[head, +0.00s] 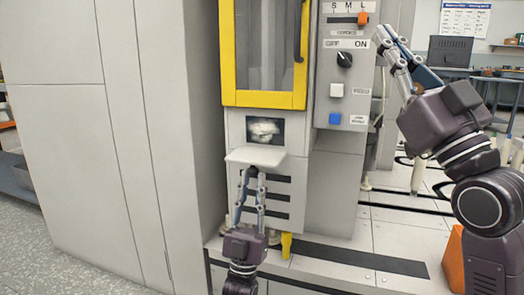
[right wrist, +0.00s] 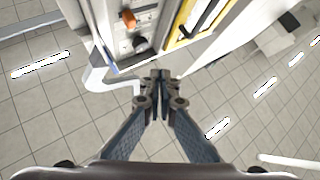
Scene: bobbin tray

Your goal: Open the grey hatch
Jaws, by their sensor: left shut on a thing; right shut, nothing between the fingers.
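The grey hatch (head: 255,156) is a pale flap under the yellow-framed door, swung down and out from the machine front. Above it a dark square opening (head: 264,130) shows, with white fluffy material inside. My left gripper (head: 253,174) comes up from below and is shut on the small dark knob on the flap's underside; the fingertips partly hide the knob. My right gripper (head: 382,38) is raised at the right, beside the control panel, shut and empty. Its closed fingertips also show in the right wrist view (right wrist: 160,76).
The control panel (head: 345,72) has an orange switch, a black knob, and white and blue buttons. A yellow-framed door (head: 264,99) is above the opening. Dark slots (head: 268,195) and a yellow peg (head: 286,245) are below the flap.

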